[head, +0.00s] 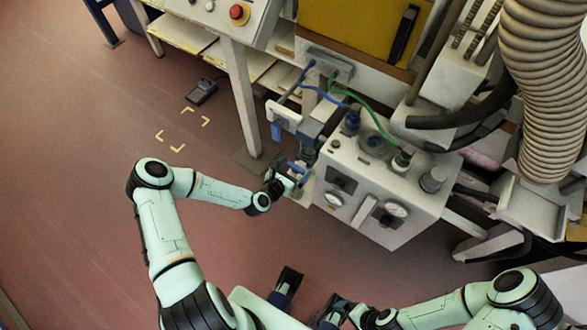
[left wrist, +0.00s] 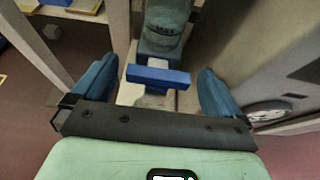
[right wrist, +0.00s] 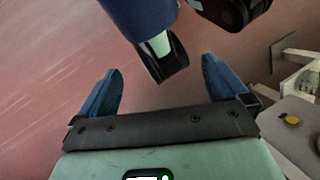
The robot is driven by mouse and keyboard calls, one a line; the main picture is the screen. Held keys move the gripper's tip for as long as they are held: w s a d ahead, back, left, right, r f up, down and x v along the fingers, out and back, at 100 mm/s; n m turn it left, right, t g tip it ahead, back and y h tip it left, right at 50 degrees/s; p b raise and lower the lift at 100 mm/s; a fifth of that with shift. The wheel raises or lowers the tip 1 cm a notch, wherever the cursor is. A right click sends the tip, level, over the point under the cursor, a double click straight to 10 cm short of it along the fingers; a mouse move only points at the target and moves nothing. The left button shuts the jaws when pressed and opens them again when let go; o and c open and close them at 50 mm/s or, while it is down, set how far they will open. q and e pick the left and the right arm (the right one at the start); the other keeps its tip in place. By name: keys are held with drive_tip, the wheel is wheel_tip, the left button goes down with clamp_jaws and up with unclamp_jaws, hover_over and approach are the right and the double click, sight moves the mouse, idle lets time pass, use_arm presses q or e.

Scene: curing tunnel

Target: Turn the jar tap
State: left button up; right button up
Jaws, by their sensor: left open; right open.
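The jar tap (left wrist: 158,76) is a blue bar handle, lying nearly level in the left wrist view, below a greenish, see-through jar (left wrist: 167,22). My left gripper (left wrist: 156,72) is open, with one blue finger on each side of the handle and visible gaps between. In the head view the handle (head: 297,166) shows small, right by my left gripper (head: 293,175), and is partly hidden by it. My right gripper (right wrist: 161,72) is open and empty, low over the floor and away from the tap.
A grey cabinet (head: 375,190) with gauges and hoses stands just right of the tap. A bench leg (head: 240,95) stands to the left. A ribbed duct (head: 545,80) hangs at far right. The reddish floor at left is clear around a small dark pedal (head: 201,92).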

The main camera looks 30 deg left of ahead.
use_arm(q)
drive_tip(key=c, duration=1)
